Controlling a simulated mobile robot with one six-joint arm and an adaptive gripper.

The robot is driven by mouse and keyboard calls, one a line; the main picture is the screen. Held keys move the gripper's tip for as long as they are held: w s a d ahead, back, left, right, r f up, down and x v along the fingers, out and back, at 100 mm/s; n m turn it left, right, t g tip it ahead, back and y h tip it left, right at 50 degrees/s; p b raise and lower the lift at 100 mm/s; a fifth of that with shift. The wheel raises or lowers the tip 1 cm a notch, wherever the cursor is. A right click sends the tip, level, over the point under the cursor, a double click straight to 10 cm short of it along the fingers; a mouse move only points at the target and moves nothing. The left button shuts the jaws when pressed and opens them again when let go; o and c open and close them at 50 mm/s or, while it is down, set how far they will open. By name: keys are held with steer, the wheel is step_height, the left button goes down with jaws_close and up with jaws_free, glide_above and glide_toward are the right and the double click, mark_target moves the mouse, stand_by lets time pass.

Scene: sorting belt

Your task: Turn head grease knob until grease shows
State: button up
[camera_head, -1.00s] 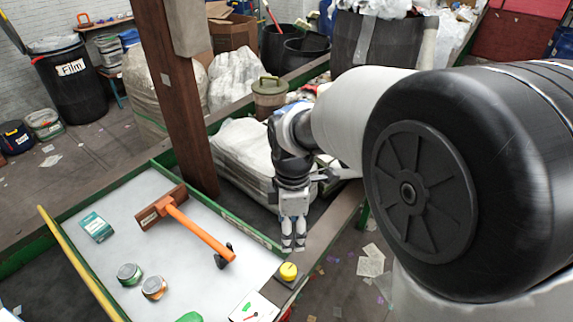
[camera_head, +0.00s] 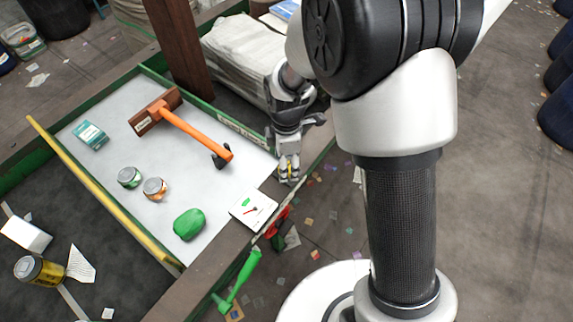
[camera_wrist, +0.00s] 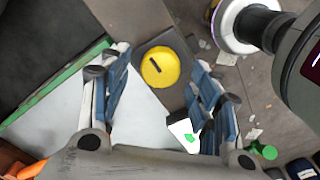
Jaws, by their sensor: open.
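The yellow round knob (camera_wrist: 160,67) sits on a dark square base (camera_wrist: 166,45) on the belt frame's edge. It carries a short dark mark across its top. In the head view the knob (camera_head: 290,170) is mostly covered by my fingers. My gripper (camera_wrist: 158,62) is open, with one blue-padded finger on each side of the knob in the wrist view. In the head view my gripper (camera_head: 289,172) points down at it. I cannot tell whether the fingers touch it. A white gauge plate (camera_head: 254,209) with green and red marks lies beside it. I see no grease.
The pale belt (camera_head: 105,160) holds a hammer with an orange handle (camera_head: 198,135), two cans (camera_head: 142,182), a teal box (camera_head: 90,135) and a green lump (camera_head: 189,224). A red valve-like part (camera_head: 277,221) and a green handle (camera_head: 238,280) hang off the frame's near side.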

steer(key=shift+f, duration=0.6)
steer(key=shift+c, duration=0.6)
steer(key=c, duration=1)
